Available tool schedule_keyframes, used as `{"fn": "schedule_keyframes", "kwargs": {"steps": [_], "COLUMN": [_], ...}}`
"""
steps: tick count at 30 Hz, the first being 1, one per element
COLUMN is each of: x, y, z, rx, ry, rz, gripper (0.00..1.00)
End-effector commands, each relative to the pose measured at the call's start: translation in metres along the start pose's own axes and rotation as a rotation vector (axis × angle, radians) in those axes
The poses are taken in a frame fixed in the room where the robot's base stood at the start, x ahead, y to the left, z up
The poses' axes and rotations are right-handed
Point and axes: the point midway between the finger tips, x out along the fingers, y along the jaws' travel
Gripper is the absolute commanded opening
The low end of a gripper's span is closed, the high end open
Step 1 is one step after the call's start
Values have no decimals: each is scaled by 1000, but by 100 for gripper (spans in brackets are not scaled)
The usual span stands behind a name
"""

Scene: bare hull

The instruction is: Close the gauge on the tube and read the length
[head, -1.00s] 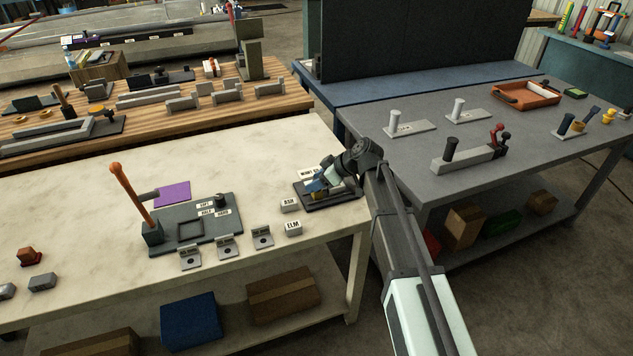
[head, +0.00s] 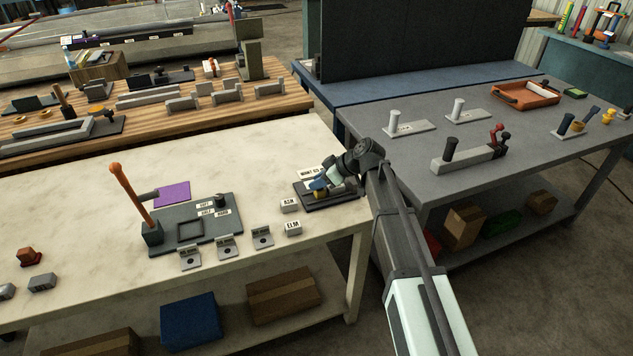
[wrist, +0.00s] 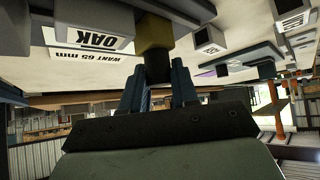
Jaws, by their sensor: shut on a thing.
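My gripper (head: 322,184), also in the wrist view (wrist: 158,82), is shut on a black knob (wrist: 158,66). The knob sits against a brass-coloured block (wrist: 154,32) of the gauge. The gauge (head: 340,200) has a dark base at the right end of the pale table. A white card (wrist: 82,60) beside it reads "WANT 65 mm", and a plate (wrist: 97,40) reads "OAK". I cannot clearly make out the tube, or whether the gauge touches it; my gripper and wrist cover much of that spot in the head view.
Blocks marked ASH (head: 289,205) and ELM (head: 293,228) stand just left of the gauge. Further left is a grey plate (head: 165,240) with an upright orange-handled lever (head: 130,195). A grey table (head: 400,155) with other fixtures lies to the right.

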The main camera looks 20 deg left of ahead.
Motion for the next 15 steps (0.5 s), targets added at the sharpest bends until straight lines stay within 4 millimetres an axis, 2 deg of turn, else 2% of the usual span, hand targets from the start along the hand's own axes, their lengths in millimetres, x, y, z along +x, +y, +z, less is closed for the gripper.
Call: {"fn": "schedule_keyframes", "kwargs": {"steps": [7, 12, 15], "x": [-21, -26, -26], "y": [31, 38, 39], "z": [21, 26, 26], "rx": [1, 0, -1], "ry": [0, -1, -2], "rz": [2, 7, 8], "gripper": [14, 32, 34]}}
